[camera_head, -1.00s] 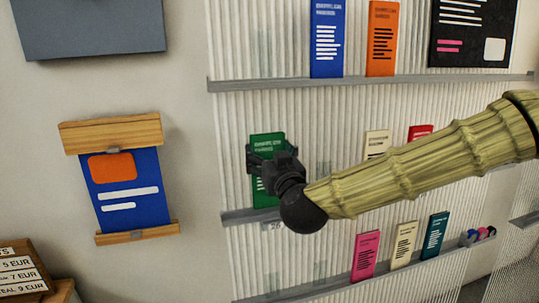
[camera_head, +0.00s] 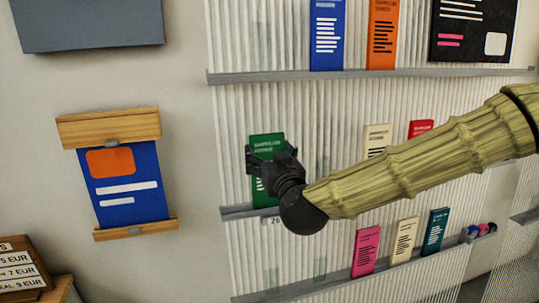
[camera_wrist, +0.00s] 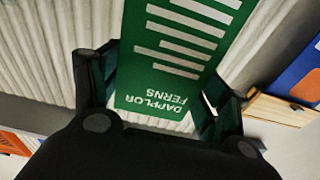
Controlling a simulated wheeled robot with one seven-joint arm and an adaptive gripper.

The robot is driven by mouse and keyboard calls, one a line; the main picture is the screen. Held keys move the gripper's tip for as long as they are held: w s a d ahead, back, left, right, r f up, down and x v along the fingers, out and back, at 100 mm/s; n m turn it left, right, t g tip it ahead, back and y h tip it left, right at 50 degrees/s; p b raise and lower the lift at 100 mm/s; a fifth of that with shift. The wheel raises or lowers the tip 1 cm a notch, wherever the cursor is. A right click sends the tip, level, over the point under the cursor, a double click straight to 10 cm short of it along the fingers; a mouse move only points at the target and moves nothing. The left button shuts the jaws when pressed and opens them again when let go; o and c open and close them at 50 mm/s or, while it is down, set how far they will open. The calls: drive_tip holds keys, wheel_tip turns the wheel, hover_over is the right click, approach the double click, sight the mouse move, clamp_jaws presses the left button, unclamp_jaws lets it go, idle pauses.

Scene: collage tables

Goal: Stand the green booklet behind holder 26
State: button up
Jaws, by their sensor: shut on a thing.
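The green booklet (camera_head: 266,146) is upright at the left end of the middle shelf rail (camera_head: 238,212), against the ribbed wall panel. My gripper (camera_head: 266,150) is shut on it, with a finger at each side edge. In the wrist view the green booklet (camera_wrist: 178,50) lies between the two dark fingers (camera_wrist: 158,85), its white print upside down. A small label reading about 26 (camera_head: 272,221) is on the rail just below the booklet. My gripper hides part of the booklet's lower right, and I cannot tell whether its foot touches the rail.
Blue (camera_head: 326,35) and orange (camera_head: 382,35) booklets stand on the upper rail. Cream (camera_head: 376,140) and red (camera_head: 420,128) booklets stand on the middle rail, partly behind my arm. Pink (camera_head: 366,250), cream and teal ones stand on the lower rail. A blue poster (camera_head: 130,205) hangs left.

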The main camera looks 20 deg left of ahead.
drive_tip(key=shift+f, duration=0.15)
drive_tip(key=o, duration=1.5)
drive_tip(key=shift+c, duration=0.2)
drive_tip(key=v, duration=1.2)
drive_tip(key=shift+f, duration=0.1)
